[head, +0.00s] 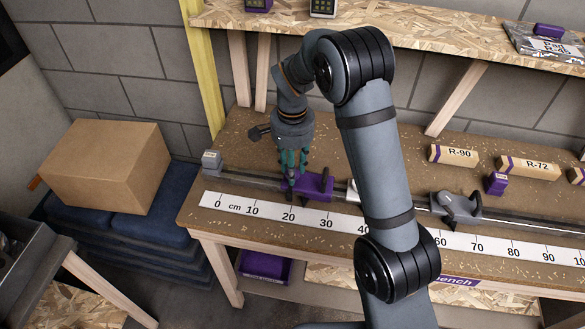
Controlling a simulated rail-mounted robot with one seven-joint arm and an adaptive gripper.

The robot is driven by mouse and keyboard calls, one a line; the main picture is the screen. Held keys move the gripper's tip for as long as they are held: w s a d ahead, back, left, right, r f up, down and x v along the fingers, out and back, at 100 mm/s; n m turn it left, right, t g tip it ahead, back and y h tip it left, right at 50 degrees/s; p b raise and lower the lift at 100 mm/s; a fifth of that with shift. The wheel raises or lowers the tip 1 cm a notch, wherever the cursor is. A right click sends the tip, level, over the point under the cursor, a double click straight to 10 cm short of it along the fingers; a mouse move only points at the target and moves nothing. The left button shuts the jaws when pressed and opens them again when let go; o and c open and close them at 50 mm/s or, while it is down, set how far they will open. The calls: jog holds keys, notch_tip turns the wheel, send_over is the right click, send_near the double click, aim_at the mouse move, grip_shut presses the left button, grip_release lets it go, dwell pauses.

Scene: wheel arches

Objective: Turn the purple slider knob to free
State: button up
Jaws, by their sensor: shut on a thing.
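The purple slider (317,186) sits on a rail along the bench, above roughly the 20 to 30 cm part of the white scale (262,210). It has a raised purple handle-like part on its right. My gripper (290,182) points down at the left end of the slider, with its greenish fingers shut on the slider knob. The knob is hidden between the fingers, so its turn position and any marking cannot be read.
A grey end block (211,161) stands at the rail's left end. A grey slider (458,208) sits farther right on the rail. Labelled blocks R-90 (453,155) and R-72 (528,168) lie behind the rail. A shelf (420,32) hangs above the bench. My arm hides the scale's middle.

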jog(key=o, duration=1.2)
jog(key=shift+c, duration=0.2)
notch_tip(320, 180, up, 12)
jog(key=shift+r, duration=0.1)
notch_tip(320, 180, down, 12)
jog(key=shift+f, duration=0.1)
jog(key=shift+n+p, duration=0.3)
dwell(0.4)
